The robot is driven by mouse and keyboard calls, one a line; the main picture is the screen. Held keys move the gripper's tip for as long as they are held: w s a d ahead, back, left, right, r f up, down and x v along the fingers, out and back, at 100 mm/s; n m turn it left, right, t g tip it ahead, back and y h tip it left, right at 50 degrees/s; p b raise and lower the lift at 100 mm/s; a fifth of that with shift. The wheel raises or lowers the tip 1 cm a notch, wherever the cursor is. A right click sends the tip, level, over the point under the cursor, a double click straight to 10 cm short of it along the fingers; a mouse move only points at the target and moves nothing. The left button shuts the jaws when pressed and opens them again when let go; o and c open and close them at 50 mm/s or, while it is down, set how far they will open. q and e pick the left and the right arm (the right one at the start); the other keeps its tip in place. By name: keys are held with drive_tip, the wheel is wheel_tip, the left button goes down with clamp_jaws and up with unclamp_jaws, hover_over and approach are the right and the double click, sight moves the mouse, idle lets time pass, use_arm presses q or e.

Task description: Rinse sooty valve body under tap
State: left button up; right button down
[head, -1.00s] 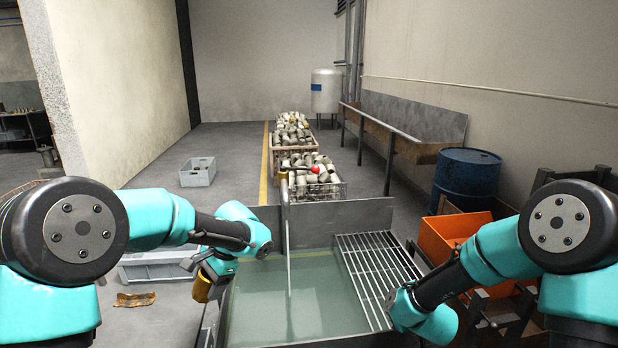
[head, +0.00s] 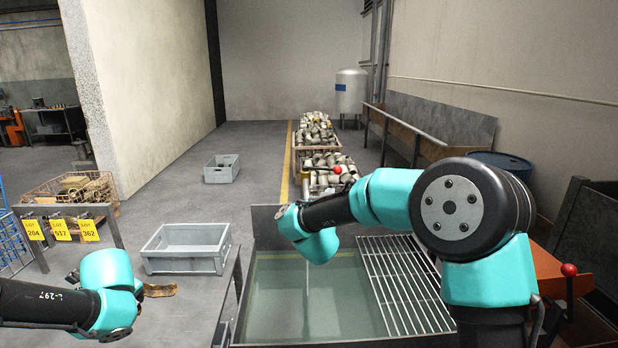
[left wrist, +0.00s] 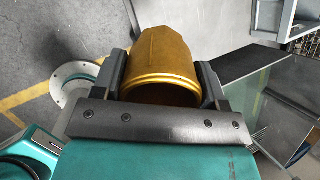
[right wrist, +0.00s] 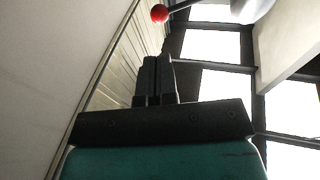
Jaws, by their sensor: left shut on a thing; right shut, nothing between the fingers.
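A brass-coloured valve body (left wrist: 160,52) sits between the fingers of my left gripper (left wrist: 164,76), which is shut on it. In the head view the left wrist is at the lower left, left of the sink, and its fingers and the part are hidden. My right gripper (right wrist: 158,62) is shut and empty. In the head view the right hand is above the sink's far edge, by the tap. The tap's red lever knob (head: 337,169) shows just beyond the right hand; it also shows ahead of the fingers in the right wrist view (right wrist: 159,13).
The water-filled sink (head: 262,325) has a wire rack (head: 405,285) on its right. A grey crate (head: 185,262) stands on the floor left of it. Lot tags (head: 60,230) hang at the far left. An orange bin (head: 550,270) is at the right.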

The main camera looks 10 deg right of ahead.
sight(337, 172)
drive_tip(key=shift+w+d, duration=0.1)
idle(0.3)
drive_tip(key=x, duration=1)
idle(0.4)
